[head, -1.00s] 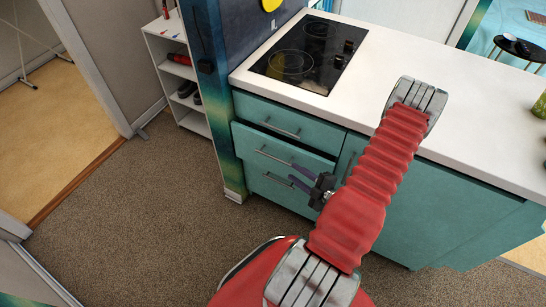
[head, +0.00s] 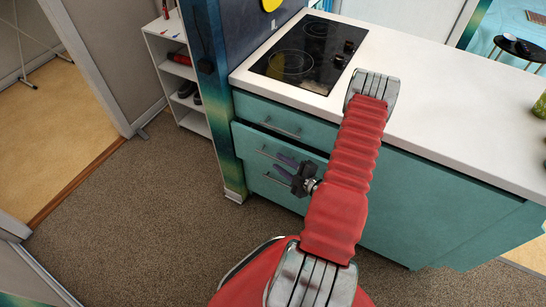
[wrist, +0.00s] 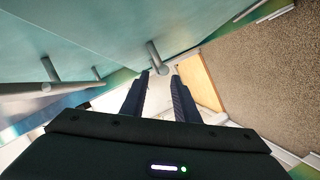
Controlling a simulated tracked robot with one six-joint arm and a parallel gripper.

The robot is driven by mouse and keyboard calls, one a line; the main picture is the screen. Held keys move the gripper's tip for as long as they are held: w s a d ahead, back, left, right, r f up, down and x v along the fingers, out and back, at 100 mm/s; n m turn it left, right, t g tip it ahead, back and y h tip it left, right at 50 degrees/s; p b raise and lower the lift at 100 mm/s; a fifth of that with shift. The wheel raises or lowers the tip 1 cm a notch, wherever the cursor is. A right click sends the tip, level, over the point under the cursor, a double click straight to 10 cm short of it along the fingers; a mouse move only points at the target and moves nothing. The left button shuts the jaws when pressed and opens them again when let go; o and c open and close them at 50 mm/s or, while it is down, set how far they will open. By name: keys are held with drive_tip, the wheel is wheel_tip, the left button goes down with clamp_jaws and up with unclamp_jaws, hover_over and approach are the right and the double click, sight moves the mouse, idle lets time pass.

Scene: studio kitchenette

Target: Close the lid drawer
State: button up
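The middle drawer (head: 246,141) of the teal cabinet stands partly open; its front juts out a little from the cabinet, with a dark gap along its top edge. I cannot tell from any marking which drawer is the lid drawer. My gripper (head: 277,163) is in front of this drawer, near its bar handle, fingers pointing left along the front. In the wrist view my gripper (wrist: 160,78) has its two dark fingers apart with nothing clamped between them. A handle end (wrist: 161,66) shows just beyond the fingertips. Whether the fingers touch the drawer is unclear.
The top drawer (head: 262,110) looks shut, and a bottom drawer (head: 256,178) lies below. A white countertop (head: 430,100) with a black cooktop (head: 308,55) is above. A small white shelf (head: 178,84) stands at the left. The carpet (head: 150,200) left of the cabinet is clear.

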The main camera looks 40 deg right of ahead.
sight(272, 157)
drive_tip(key=shift+x, duration=2.7)
drive_tip(key=shift+c, duration=0.3)
clamp_jaws()
drive_tip(key=shift+f, duration=0.1)
